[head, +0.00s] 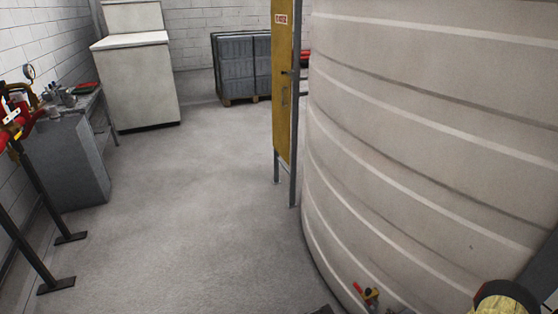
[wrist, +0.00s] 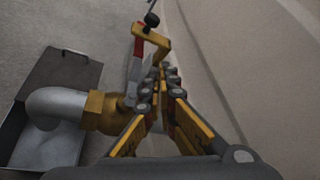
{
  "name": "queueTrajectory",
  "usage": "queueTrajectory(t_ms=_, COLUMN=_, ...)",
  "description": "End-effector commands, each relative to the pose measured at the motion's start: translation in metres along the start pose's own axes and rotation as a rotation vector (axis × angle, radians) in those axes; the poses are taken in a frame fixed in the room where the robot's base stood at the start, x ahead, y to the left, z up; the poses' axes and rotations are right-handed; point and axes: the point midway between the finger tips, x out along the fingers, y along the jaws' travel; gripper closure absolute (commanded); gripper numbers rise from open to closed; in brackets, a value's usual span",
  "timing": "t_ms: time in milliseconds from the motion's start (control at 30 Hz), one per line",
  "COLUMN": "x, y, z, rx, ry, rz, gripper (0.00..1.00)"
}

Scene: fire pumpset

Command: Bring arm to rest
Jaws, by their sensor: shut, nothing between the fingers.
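My gripper (wrist: 159,84) shows in the wrist view, its yellow and dark fingers drawn together with nothing between them. Beyond the fingertips is a valve with a red and pale lever (wrist: 138,60) and a yellow part. Left of the fingers is a grey elbow pipe (wrist: 58,104) with a brass-coloured fitting (wrist: 100,112). The fingers overlap these in the picture; I cannot tell whether they touch. My gripper is not clearly visible in the head view.
A large ribbed pale tank (head: 420,130) fills the right side, with a small red-handled valve (head: 366,294) low on it. A yellow panel (head: 285,85) stands beside it. Red pipework (head: 12,125) and a grey cabinet (head: 72,165) are at left. The middle floor is clear.

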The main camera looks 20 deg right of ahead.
Motion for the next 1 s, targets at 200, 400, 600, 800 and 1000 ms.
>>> queueTrajectory(t_ms=200, x=-0.002, y=0.022, z=0.006, rx=0.076, ry=-0.017, rz=0.072, gripper=1.0)
queueTrajectory(t_ms=400, x=-0.033, y=0.091, z=0.054, rx=0.103, ry=-0.114, rz=0.358, gripper=1.0)
queueTrajectory(t_ms=600, x=-0.08, y=0.107, z=0.137, rx=-0.093, ry=-0.23, rz=0.682, gripper=1.0)
queueTrajectory(t_ms=800, x=-0.143, y=0.11, z=0.218, rx=-0.466, ry=-0.302, rz=1.011, gripper=1.0)
queueTrajectory(t_ms=1000, x=-0.201, y=0.1, z=0.274, rx=-0.895, ry=-0.316, rz=1.231, gripper=1.0)
